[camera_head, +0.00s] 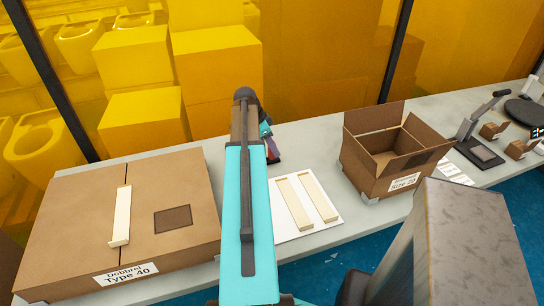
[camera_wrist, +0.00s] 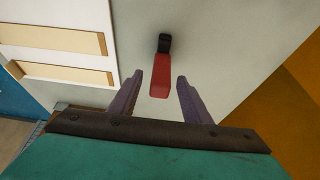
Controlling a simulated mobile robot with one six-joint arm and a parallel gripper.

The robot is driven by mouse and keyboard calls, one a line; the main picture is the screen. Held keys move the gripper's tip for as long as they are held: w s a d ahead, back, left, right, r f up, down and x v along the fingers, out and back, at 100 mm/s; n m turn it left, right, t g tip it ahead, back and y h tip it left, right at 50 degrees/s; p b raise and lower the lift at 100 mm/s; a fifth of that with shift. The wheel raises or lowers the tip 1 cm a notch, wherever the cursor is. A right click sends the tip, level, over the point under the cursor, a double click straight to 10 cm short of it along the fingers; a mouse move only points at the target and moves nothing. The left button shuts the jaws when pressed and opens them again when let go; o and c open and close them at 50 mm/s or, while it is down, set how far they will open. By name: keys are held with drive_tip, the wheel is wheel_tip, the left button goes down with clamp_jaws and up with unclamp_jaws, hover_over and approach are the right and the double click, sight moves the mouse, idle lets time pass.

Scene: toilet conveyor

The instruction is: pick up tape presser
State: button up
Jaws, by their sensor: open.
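The tape presser, which I take to be the small tool with a red handle (camera_wrist: 160,80) and a black end (camera_wrist: 164,43), is on the pale table in the wrist view. My gripper (camera_wrist: 160,79) is open, with one purple finger on each side of the red handle. A gap shows between the handle and each finger. The picture does not show clearly how high the fingers are above the table. In the head view the red part (camera_head: 273,157) peeks out right of my arm, which hides most of the gripper and tool.
A white board (camera_head: 310,222) with two cream strips lies right of my arm. A closed carton (camera_head: 75,215) with another cream strip stands at left. An open carton (camera_head: 350,167) stands at right, and a lever device (camera_head: 482,150) farther right. Yellow transparent panels stand behind the table.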

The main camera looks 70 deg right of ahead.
idle(0.4)
clamp_jaws()
drive_tip(key=shift+r, duration=0.1)
drive_tip(key=shift+r+b, duration=0.7)
drive_tip(key=shift+r, duration=0.85)
drive_tip(key=w+a+r+b, duration=0.1)
drive_tip(key=a+b, duration=0.2)
drive_tip(key=a, duration=1.3)
drive_tip(key=shift+w+r, duration=0.3)
drive_tip(key=shift+r, duration=0.1)
drive_tip(key=c, duration=0.7)
unclamp_jaws()
drive_tip(key=c, duration=0.3)
